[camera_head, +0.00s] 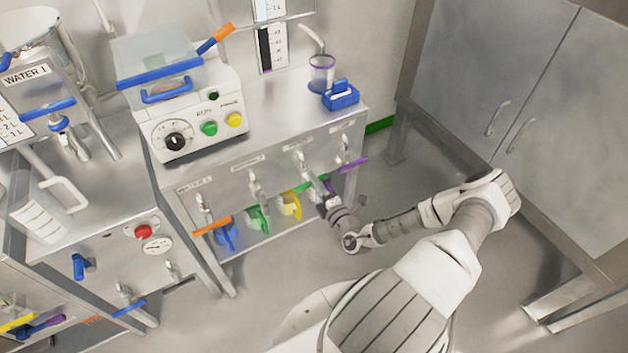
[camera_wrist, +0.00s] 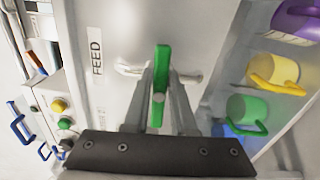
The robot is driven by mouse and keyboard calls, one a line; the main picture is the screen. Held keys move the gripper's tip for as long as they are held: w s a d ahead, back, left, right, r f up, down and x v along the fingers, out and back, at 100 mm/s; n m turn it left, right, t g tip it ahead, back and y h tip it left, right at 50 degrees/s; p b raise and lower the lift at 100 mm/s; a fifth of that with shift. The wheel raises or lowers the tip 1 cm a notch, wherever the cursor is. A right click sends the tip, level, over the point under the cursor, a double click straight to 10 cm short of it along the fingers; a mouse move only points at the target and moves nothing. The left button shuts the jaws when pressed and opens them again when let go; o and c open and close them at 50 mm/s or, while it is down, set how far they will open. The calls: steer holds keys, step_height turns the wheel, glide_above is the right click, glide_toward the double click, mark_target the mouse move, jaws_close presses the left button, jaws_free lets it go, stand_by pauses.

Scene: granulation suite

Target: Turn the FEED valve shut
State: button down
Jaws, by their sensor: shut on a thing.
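The FEED valve has a green lever (camera_wrist: 162,58), seen in the wrist view beside the FEED label (camera_wrist: 96,50). The lever stands upright in that picture, crosswise to the pale pipe stubs (camera_wrist: 130,69) on either side. My gripper (camera_wrist: 160,90) is shut on the lever, with a finger on each side of it. In the head view the green lever (camera_head: 309,184) shows partly behind my gripper (camera_head: 324,196) at the front panel of the bench. The gripper hides the lever's lower part.
An orange lever (camera_head: 212,227) and a purple lever (camera_head: 353,163) sit on the same panel. Blue, green (camera_head: 258,219) and yellow (camera_head: 291,206) mugs stand below it.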

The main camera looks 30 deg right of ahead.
steer(key=shift+m, duration=0.5)
steer(key=c, duration=0.8)
jaws_free()
steer(key=shift+o, duration=0.2)
